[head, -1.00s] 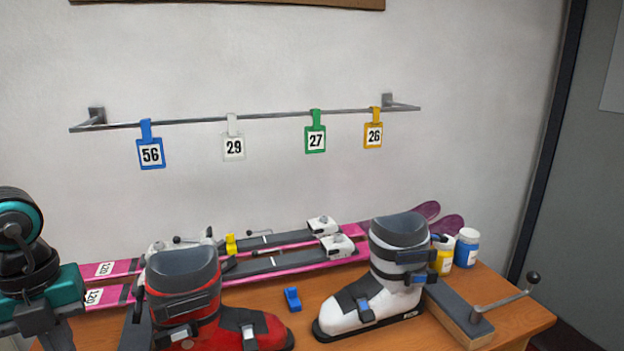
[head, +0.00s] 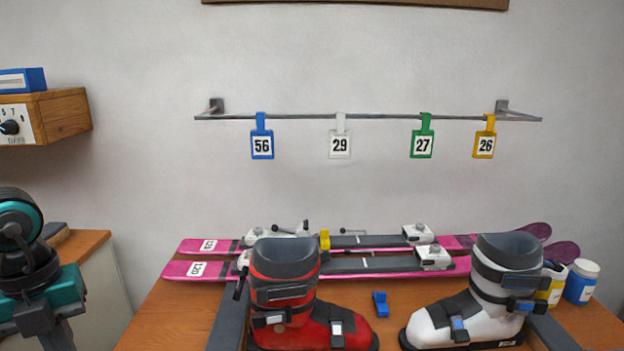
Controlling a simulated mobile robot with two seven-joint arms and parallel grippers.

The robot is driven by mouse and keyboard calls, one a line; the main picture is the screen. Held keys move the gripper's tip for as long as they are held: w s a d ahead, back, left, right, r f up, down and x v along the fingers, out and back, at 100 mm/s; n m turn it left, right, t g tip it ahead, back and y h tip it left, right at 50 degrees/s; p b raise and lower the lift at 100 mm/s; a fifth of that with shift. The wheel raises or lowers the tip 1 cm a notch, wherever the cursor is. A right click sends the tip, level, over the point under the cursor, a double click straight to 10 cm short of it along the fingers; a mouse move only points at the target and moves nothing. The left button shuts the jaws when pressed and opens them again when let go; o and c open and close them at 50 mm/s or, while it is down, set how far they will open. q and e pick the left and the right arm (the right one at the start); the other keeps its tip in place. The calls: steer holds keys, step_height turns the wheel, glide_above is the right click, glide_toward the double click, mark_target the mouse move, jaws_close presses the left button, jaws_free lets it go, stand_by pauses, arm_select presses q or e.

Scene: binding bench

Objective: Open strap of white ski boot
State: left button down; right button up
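The white ski boot (head: 483,325) stands upright at the right front of the bench, toe to the left, with a dark grey cuff. A dark upper strap (head: 500,279) wraps its shaft, with a buckle at the right side. A lower dark strap with a blue buckle (head: 459,327) lies across the instep. Both straps appear to lie flat against the boot. The boot's lower edge is close to the picture's bottom. My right arm and gripper are not in view.
A red ski boot (head: 330,319) stands left of the white one, with a small blue block (head: 380,304) between them. Pink skis (head: 210,269) lie behind. Jars (head: 581,283) stand right. Numbered tags hang from a wall rail (head: 380,116).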

arm_select(q)
steer(key=shift+s+a, duration=0.2)
steer(key=shift+r, duration=0.1)
steer(key=shift+r, duration=2.9)
